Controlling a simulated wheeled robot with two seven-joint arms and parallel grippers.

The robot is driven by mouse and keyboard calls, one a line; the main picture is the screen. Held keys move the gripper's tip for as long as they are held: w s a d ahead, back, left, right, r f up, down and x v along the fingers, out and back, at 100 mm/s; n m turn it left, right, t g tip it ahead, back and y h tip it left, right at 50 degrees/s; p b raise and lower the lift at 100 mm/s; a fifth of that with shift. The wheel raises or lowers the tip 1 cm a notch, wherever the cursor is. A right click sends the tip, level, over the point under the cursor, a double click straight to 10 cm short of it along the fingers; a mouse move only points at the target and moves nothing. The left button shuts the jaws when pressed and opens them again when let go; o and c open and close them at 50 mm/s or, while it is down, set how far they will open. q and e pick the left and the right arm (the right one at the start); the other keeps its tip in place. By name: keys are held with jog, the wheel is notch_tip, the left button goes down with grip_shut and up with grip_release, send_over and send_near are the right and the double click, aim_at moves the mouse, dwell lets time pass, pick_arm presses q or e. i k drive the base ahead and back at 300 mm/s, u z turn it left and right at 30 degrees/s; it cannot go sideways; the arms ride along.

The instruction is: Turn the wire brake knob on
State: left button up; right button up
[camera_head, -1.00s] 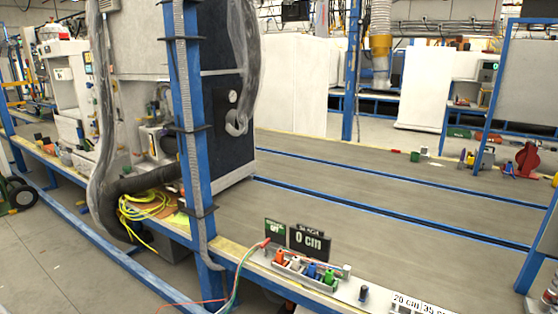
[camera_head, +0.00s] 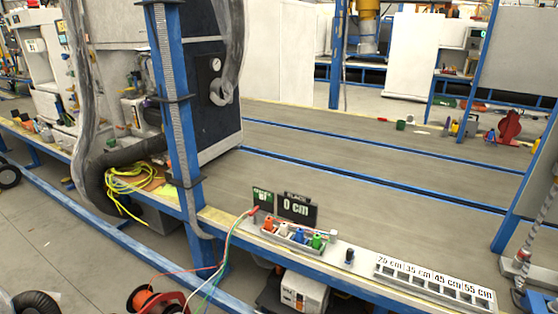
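A small black knob (camera_head: 349,256) stands upright on the panel along the table's front edge, right of a row of coloured connectors; I cannot tell if it is the wire brake knob. The connectors (camera_head: 293,235) are red, white, blue and green. Behind them stand a small dark sign with green text (camera_head: 262,198), too blurred to read surely now, and a black display reading "0 cm" (camera_head: 297,208). Neither of my grippers is in view.
A blue post (camera_head: 178,120) rises at the table's front edge. Yellow cable coils (camera_head: 126,190) hang left of it. The grey tabletop (camera_head: 370,195) behind the signs is largely clear.

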aim_at(252, 214)
jog(key=u, duration=0.35)
jog(key=i, duration=1.4)
jog(key=z, duration=0.4)
